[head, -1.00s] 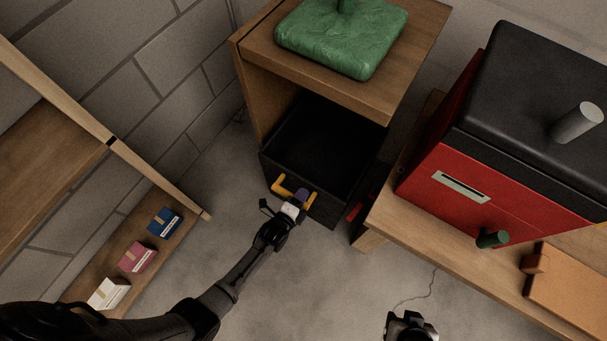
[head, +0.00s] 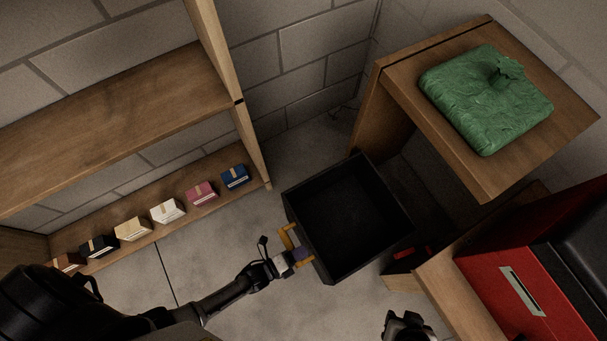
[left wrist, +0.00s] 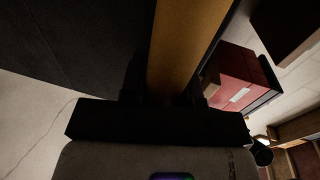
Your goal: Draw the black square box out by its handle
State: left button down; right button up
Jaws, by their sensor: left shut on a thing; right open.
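The black square box (head: 347,264) is open-topped and empty as far as I see. It stands out from the wooden cabinet (head: 440,177), over the floor in front of the opening. Its yellow handle (head: 287,238) is on the side facing my left arm. My left gripper (head: 299,256) is shut on the handle; in the left wrist view the handle (left wrist: 184,45) runs up from between the dark fingers, with the dark box wall (left wrist: 80,40) beside it. My right gripper (head: 405,325) is open and empty at the bottom edge in the head view, away from the box.
A green lumpy bundle (head: 490,98) lies on the cabinet top. A red and black unit (head: 540,265) stands on a wooden bench at right. A wooden shelf (head: 120,118) with several small boxes is at left. The floor (head: 225,257) between is clear.

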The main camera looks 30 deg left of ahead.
pick_arm(q)
jog(key=shift+s+a, duration=0.15)
jog(key=shift+s, duration=0.05)
jog(key=c, duration=0.8)
grip_release()
jog(key=shift+a, duration=0.1)
jog(key=shift+c, duration=0.2)
jog(key=shift+s, duration=0.1)
jog(key=p+v, duration=0.3)
jog(key=v, duration=1)
jog(key=shift+s+a, duration=0.2)
jog(key=shift+s, duration=0.05)
jog(key=shift+r, duration=0.1)
